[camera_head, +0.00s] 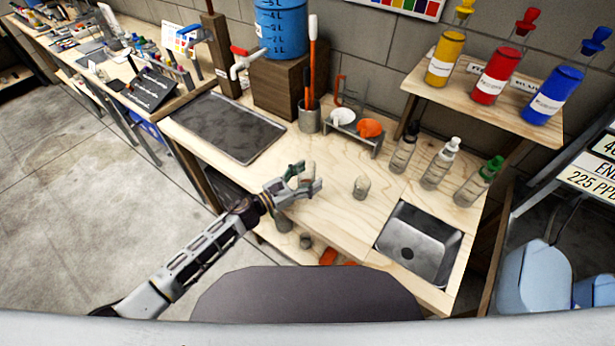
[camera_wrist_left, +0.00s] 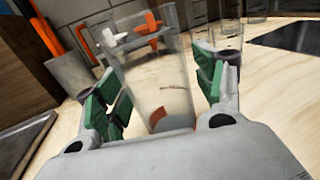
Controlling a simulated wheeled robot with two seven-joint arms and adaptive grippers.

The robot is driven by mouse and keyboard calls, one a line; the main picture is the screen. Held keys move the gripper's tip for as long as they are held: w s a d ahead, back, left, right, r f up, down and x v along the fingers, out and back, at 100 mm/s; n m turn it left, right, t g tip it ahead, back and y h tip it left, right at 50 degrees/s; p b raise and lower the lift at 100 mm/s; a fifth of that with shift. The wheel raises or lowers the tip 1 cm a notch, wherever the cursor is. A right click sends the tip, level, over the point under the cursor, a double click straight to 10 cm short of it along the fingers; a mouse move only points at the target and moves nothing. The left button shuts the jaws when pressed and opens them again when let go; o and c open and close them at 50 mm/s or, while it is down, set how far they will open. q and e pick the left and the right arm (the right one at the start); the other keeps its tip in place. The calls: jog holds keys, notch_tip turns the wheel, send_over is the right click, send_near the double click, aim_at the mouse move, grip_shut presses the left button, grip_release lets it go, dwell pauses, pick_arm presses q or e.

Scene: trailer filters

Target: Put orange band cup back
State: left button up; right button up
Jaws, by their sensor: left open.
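My left gripper (camera_head: 306,183) is open over the wooden table. In the left wrist view its green-padded fingers (camera_wrist_left: 160,88) stand on either side of a clear cup (camera_wrist_left: 160,65). A small orange-red patch shows low on or through this cup; I cannot tell if it is a band. In the head view this cup is hard to make out at the fingers. A second clear cup (camera_head: 361,187) stands on the table to the right of the gripper. A small rack (camera_head: 352,135) at the back holds a white and an orange piece. My right gripper is not in view.
A grey holder (camera_head: 309,118) with orange-handled tools stands left of the rack. Several bottles (camera_head: 438,163) stand to the right, behind a sink (camera_head: 418,243). A dark tray (camera_head: 229,127) lies at the left. The wood between gripper and rack is clear.

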aim_at(300, 181)
pick_arm(q)
jog(key=shift+a+r, duration=0.1)
jog(key=shift+r, duration=0.05)
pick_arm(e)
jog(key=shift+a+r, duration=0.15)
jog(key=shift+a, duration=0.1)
pick_arm(q)
jog(key=v, duration=0.4)
jog(key=shift+s+a, duration=0.1)
jog(key=shift+b+v, duration=0.45)
jog(key=shift+v, duration=2.6)
jog(key=shift+s+a+b, duration=0.3)
jog(key=shift+s+a, duration=0.2)
jog(key=shift+a, duration=0.05)
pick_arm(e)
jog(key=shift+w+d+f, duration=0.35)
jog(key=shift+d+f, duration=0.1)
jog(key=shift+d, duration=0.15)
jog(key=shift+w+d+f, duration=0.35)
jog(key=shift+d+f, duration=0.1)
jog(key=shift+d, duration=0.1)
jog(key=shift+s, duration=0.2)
